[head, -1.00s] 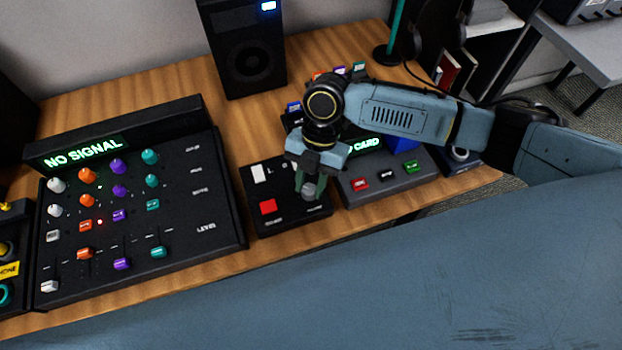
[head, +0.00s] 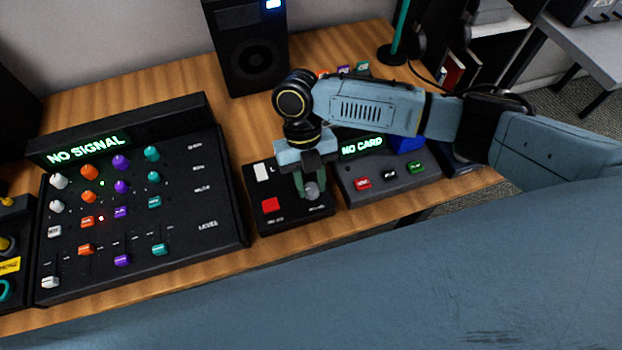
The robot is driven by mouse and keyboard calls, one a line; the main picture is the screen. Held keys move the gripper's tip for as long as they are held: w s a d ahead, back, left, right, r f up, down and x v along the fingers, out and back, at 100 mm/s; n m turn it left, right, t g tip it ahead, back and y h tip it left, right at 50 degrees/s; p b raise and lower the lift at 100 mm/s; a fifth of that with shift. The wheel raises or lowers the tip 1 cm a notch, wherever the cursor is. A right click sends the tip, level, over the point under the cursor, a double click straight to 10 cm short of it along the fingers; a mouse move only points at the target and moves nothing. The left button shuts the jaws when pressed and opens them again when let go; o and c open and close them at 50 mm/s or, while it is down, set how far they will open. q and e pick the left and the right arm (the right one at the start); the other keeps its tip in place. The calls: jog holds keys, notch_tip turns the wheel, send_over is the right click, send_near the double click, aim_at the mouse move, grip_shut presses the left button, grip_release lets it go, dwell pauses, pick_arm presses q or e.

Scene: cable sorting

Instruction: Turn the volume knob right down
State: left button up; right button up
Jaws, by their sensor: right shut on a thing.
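The volume knob, a round grey knob (head: 312,191), sits at the right front of a small black control box (head: 290,222). My right gripper (head: 310,187) points down at it from above, its fingers shut around the knob. The fingers and wrist hide part of the knob, and I cannot read its setting. The box also carries a white switch (head: 262,172) and a red button (head: 270,205). My left gripper is not in view.
A mixer panel (head: 230,215) with several coloured knobs and sliders stands left, its display reading NO SIGNAL. A grey card unit (head: 400,188) with a NO CARD display is close on the right. A black speaker (head: 245,50) stands behind. Bare wood shows between them.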

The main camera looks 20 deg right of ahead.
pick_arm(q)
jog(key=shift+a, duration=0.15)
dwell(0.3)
pick_arm(e)
jog(key=o, duration=1)
jog(key=shift+c, duration=0.2)
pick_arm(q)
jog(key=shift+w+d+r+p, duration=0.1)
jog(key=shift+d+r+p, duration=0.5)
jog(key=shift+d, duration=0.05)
pick_arm(e)
jog(key=v, duration=1.3)
jog(key=shift+a+r, duration=0.15)
